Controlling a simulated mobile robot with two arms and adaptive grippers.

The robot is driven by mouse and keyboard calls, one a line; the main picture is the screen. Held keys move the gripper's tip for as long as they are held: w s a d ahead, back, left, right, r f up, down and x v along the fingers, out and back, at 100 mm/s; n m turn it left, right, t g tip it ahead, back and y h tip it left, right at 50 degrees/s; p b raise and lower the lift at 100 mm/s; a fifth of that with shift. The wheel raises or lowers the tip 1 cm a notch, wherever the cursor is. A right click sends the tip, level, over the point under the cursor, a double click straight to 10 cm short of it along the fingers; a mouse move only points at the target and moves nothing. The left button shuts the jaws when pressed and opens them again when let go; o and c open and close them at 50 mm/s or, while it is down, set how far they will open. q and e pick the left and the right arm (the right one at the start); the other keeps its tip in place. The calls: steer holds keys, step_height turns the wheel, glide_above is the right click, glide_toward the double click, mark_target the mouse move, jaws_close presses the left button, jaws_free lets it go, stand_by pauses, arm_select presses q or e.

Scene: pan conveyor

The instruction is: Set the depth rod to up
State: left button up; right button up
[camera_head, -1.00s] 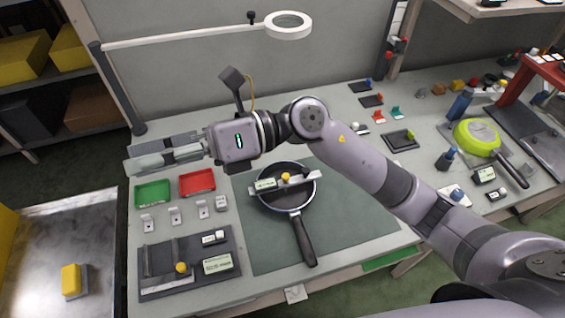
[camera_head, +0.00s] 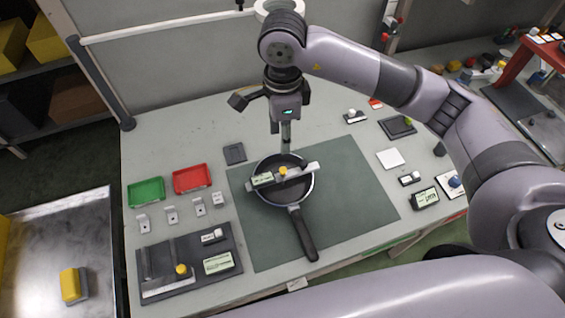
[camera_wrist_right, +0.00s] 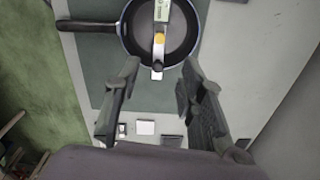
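A dark frying pan (camera_head: 268,192) with a black handle lies on the green mat. A depth gauge, a pale bar (camera_head: 304,171) with a yellow knob (camera_head: 283,171) and a display, lies across its rim. I cannot make out the rod's position. The right wrist view also shows the pan (camera_wrist_right: 178,45), the bar (camera_wrist_right: 158,62) and the knob (camera_wrist_right: 159,38). My right gripper (camera_head: 287,146) points down just behind the pan's far rim. My left gripper is out of view.
Green (camera_head: 146,192) and red (camera_head: 192,179) trays and small brackets stand left of the mat. A dark fixture board (camera_head: 232,240) is at front left. A labelled box (camera_head: 425,198) and white square (camera_head: 390,159) lie on the right.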

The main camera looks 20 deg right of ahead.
mark_target(283, 170)
step_height(283, 170, down, 12)
steer(key=p, duration=0.2)
steer(key=shift+r+p, duration=0.1)
steer(key=shift+p, duration=0.25)
steer(key=shift+f, duration=0.75)
steer(key=shift+c, duration=0.2)
jaws_close()
